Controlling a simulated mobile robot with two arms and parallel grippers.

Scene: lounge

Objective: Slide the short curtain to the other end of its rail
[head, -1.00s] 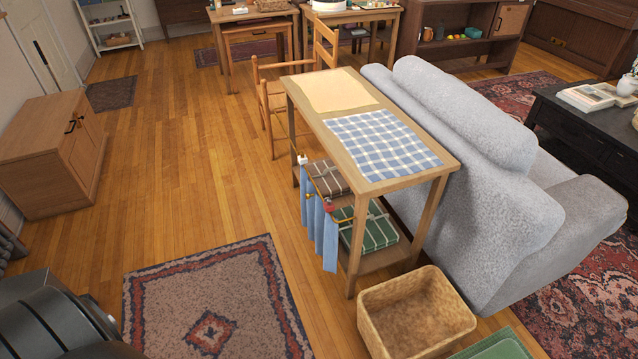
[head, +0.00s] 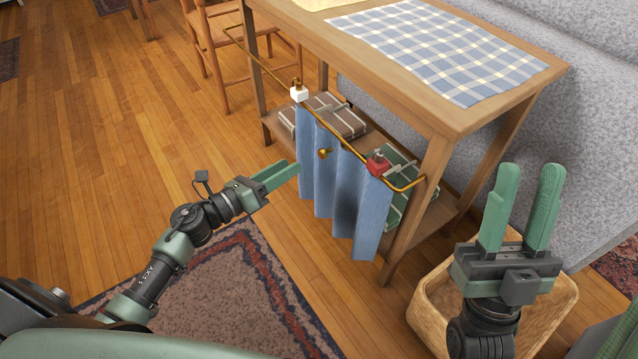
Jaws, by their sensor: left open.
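The short blue curtain (head: 340,190) hangs in folds from a brass rail (head: 262,65) along the side of the wooden table. It covers the near, right-hand part of the rail; the far, left part is bare. A small brass knob (head: 325,153) sticks out from the curtain. My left gripper (head: 290,168) is open, its fingertips close to the curtain's left edge; contact cannot be told. My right gripper (head: 525,175) is open and empty, upright right of the table.
The table (head: 420,100) bears a blue checked cloth (head: 440,45). Wrapped bundles lie on its lower shelf behind the curtain. A wicker basket (head: 428,300) stands below my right gripper. A grey sofa (head: 590,110) stands behind the table.

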